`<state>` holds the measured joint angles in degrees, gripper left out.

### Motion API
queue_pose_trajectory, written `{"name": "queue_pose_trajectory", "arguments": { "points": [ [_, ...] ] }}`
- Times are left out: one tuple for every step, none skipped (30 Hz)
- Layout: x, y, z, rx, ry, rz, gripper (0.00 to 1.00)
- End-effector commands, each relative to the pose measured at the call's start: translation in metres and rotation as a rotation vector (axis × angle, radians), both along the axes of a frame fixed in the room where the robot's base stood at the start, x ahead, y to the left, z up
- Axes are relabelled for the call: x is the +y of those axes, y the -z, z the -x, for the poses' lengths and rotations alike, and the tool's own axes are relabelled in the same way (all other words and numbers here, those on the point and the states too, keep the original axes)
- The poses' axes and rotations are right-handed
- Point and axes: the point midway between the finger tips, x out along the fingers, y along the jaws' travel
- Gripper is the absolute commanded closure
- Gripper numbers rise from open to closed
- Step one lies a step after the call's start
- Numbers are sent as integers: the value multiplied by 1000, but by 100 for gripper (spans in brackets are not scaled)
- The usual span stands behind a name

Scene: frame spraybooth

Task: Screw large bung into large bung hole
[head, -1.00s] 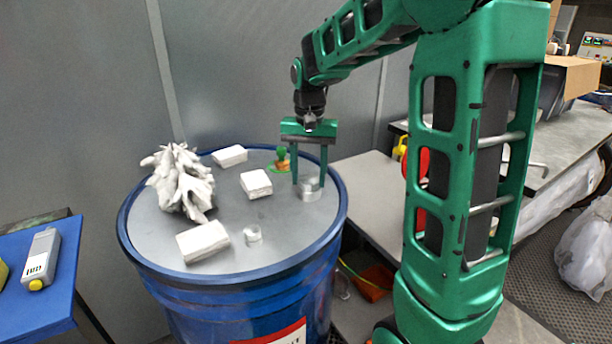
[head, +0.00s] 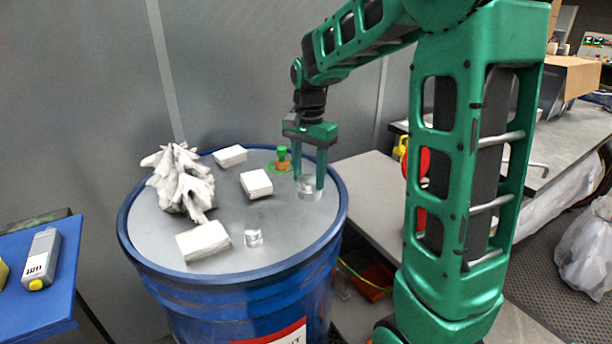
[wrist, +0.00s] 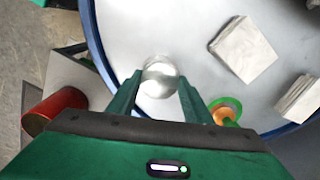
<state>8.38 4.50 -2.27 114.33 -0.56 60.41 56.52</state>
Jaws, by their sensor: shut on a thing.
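The large bung (head: 310,192) is a silvery round plug at the right side of the blue drum's grey lid (head: 225,262). My gripper (head: 309,182) points down over it, with its two green fingers on opposite sides of the bung. In the wrist view the bung (wrist: 160,80) shows between the fingertips (wrist: 160,77), shut on it. The bung sits at lid level and looks upright. The large bung hole is not visible; I cannot tell how deep the bung sits.
A smaller silvery bung (head: 254,238) stands near the lid's front. White blocks (head: 256,184) and a crumpled white rag (head: 183,182) lie on the lid. A green and orange fitting (head: 282,160) is close behind my gripper. The drum has a raised blue rim (head: 343,205).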

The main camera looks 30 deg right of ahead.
Motion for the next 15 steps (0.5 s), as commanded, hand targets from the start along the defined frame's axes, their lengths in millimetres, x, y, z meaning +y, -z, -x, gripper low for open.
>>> {"name": "queue_pose_trajectory", "arguments": {
  "points": [
    [1, 1, 1, 3, -4, -2, 79],
    [2, 1, 1, 3, -5, -2, 79],
    [1, 1, 1, 3, -5, -2, 79],
    [1, 1, 1, 3, -5, -2, 79],
    [1, 1, 1, 3, -5, -2, 79],
    [1, 1, 1, 3, 0, -2, 79],
    [1, 1, 1, 3, 9, -1, 79],
    [1, 1, 1, 3, 25, -1, 79],
    [1, 1, 1, 3, 56, -1, 79],
    [1, 1, 1, 3, 61, -1, 79],
    [1, 1, 1, 3, 59, -1, 79],
    [1, 1, 1, 3, 58, -1, 79],
    [1, 1, 1, 3, 58, -1, 50],
    [1, 1, 1, 3, 58, -1, 43],
    [1, 1, 1, 3, 58, -1, 33]
  ]
}}
